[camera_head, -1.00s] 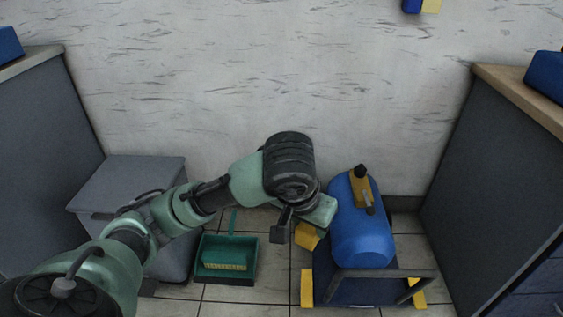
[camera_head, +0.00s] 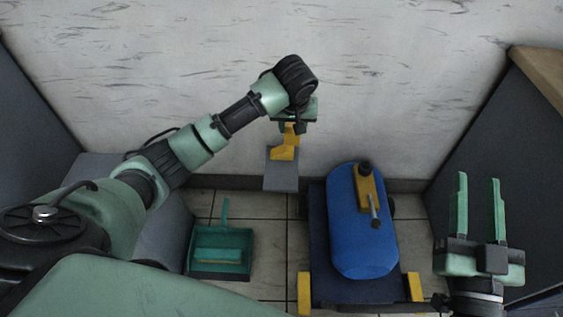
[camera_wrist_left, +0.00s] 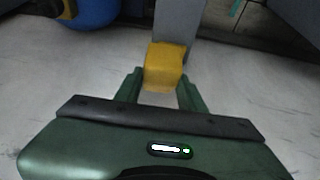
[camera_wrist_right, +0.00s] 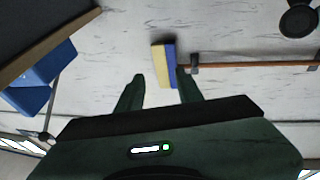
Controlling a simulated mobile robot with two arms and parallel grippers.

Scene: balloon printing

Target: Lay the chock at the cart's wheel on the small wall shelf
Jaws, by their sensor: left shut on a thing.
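My left gripper (camera_head: 292,122) is shut on the yellow chock (camera_head: 284,152), which also shows between the fingers in the left wrist view (camera_wrist_left: 164,66). The chock is at the wall end of a small grey shelf (camera_head: 281,183), just over or on it; I cannot tell if they touch. The grey shelf also shows behind the chock in the left wrist view (camera_wrist_left: 180,22). The cart (camera_head: 325,287) stands on the floor to the right, carrying a blue tank (camera_head: 362,235). My right gripper (camera_head: 478,185) is open and empty, right of the cart.
A green dustpan (camera_head: 221,262) with a brush lies on the floor left of the cart. A grey bin (camera_head: 160,245) stands behind my left arm. A wooden-topped counter (camera_head: 540,75) is at right. A yellow-and-blue block (camera_wrist_right: 164,65) is ahead of my right gripper.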

